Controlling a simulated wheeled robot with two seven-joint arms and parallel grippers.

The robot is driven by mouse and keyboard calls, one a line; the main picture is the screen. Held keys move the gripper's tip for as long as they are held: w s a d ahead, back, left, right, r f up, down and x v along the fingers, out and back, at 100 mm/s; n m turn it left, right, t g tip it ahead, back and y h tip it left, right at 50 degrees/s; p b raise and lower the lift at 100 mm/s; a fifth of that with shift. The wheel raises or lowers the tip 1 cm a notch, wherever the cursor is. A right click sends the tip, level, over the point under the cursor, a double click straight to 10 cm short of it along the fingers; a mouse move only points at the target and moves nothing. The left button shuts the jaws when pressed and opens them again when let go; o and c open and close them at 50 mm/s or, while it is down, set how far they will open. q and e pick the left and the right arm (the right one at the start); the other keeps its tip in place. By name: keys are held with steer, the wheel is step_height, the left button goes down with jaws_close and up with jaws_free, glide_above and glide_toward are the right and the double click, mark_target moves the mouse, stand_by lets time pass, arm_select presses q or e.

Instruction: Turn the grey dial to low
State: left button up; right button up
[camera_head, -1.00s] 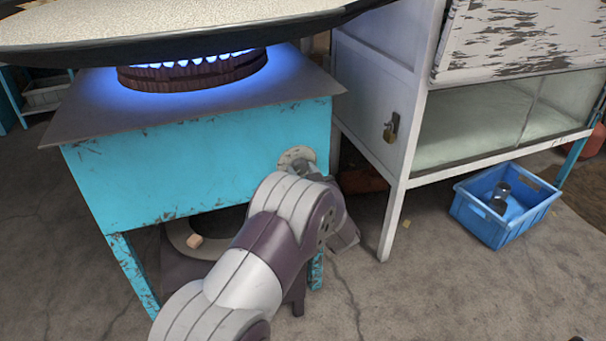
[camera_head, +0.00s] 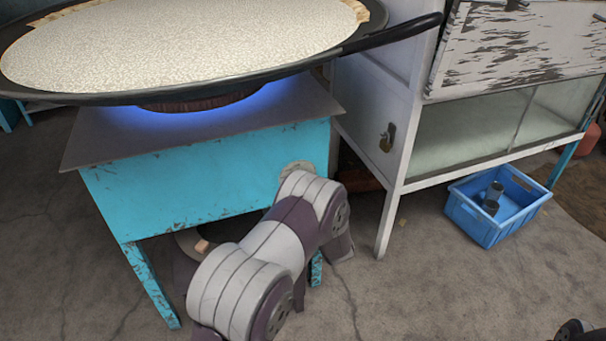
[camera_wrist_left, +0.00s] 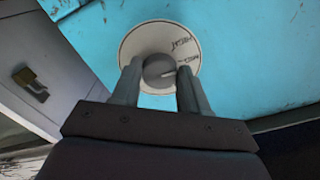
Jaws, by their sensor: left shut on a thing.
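The grey dial (camera_wrist_left: 158,68) sits on a round pale plate (camera_wrist_left: 135,42) on the turquoise front of the stove (camera_head: 200,180). A light pointer line on the dial points to the right in the left wrist view. Dark lettering marks the plate's upper right and right side; I cannot read it surely. My left gripper (camera_wrist_left: 160,82) is shut on the dial, one finger on each side. In the head view my left arm hides the gripper and dial; only the plate's top edge (camera_head: 297,165) shows. My right gripper is not in view.
A wide black pan (camera_head: 180,60) of whitish liquid stands over the burner (camera_head: 200,102), with blue flame glow below. Its handle (camera_head: 395,33) reaches right. A white cabinet (camera_head: 375,100) with a padlock stands right of the stove. A blue crate (camera_head: 480,235) sits on the floor.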

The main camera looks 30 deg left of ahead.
arm_select(q)
steer(key=m+p, duration=0.4)
steer(key=shift+r+m, duration=0.2)
steer(key=shift+m, duration=0.1)
steer(key=shift+s+f+m+p, duration=0.1)
steer(key=shift+f+m+p, duration=0.05)
steer(key=shift+m+p, duration=1.8)
steer(key=shift+m+b, duration=0.35)
steer(key=shift+m, duration=0.2)
steer(key=o, duration=1)
steer(key=shift+o, duration=0.2)
steer(key=p+v, duration=0.3)
steer(key=v, duration=0.9)
steer(key=shift+s+d, duration=0.15)
steer(key=shift+d, duration=0.1)
